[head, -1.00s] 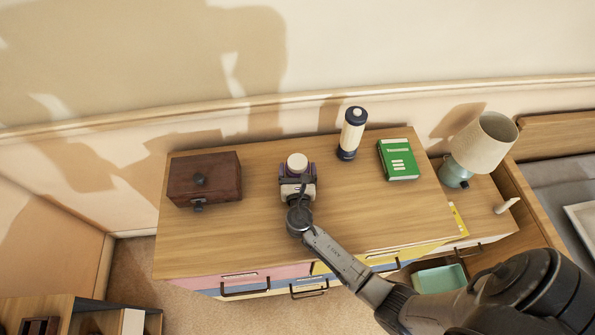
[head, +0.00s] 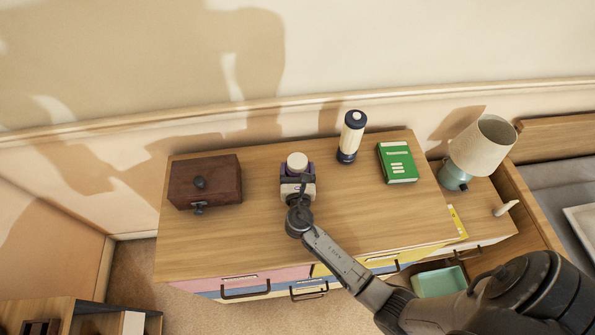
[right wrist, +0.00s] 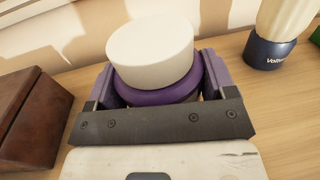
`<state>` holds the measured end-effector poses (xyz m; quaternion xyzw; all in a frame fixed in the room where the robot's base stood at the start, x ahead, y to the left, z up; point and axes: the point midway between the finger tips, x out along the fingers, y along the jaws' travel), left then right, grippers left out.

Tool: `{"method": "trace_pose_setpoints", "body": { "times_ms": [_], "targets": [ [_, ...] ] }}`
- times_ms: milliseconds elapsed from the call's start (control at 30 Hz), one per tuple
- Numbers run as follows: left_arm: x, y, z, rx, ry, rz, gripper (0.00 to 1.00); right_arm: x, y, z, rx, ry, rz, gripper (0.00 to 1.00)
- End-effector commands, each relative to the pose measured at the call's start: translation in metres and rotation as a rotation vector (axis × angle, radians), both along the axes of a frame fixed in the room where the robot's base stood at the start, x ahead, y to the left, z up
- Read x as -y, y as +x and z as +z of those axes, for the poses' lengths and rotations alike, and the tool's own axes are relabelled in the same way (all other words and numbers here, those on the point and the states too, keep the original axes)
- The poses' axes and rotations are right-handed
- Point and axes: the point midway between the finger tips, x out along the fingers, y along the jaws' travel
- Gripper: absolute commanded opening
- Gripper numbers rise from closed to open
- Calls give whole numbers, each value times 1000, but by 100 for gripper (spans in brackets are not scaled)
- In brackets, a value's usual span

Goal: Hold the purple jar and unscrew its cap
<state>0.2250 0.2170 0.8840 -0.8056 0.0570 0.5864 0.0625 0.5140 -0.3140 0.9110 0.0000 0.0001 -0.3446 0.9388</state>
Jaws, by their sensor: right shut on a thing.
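The purple jar (right wrist: 156,96) with its white cap (right wrist: 150,50) stands upright on the dresser top. In the head view the white cap (head: 297,161) shows above the gripper, and most of the jar body is hidden. My right gripper (head: 297,178) is shut on the jar. In the right wrist view its two purple-grey fingers (right wrist: 157,84) are on either side of the jar body, below the cap. The cap is on the jar. My left gripper is not in view.
A brown wooden box (head: 205,181) is left of the jar. A cream and navy bottle (head: 351,137) and a green book (head: 397,162) are to the right. A lamp (head: 482,147) stands further right. The dresser top (head: 230,240) is clear in front.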

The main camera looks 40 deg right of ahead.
Motion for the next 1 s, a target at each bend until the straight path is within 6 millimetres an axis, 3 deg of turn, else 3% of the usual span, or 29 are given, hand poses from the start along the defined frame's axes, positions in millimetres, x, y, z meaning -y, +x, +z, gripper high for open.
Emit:
{"method": "trace_pose_setpoints", "body": {
  "times_ms": [100, 400, 700, 1000],
  "targets": [
    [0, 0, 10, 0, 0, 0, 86, 3, -4, 26, 3, 0, -1, 42],
    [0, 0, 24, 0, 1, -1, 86, 37, -56, 61, 2, -3, -1, 42],
    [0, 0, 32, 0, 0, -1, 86, 58, -88, 82, 1, -2, 0, 42],
    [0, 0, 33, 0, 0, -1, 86, 64, -97, 89, 2, -2, 0, 42]
  ]
}}
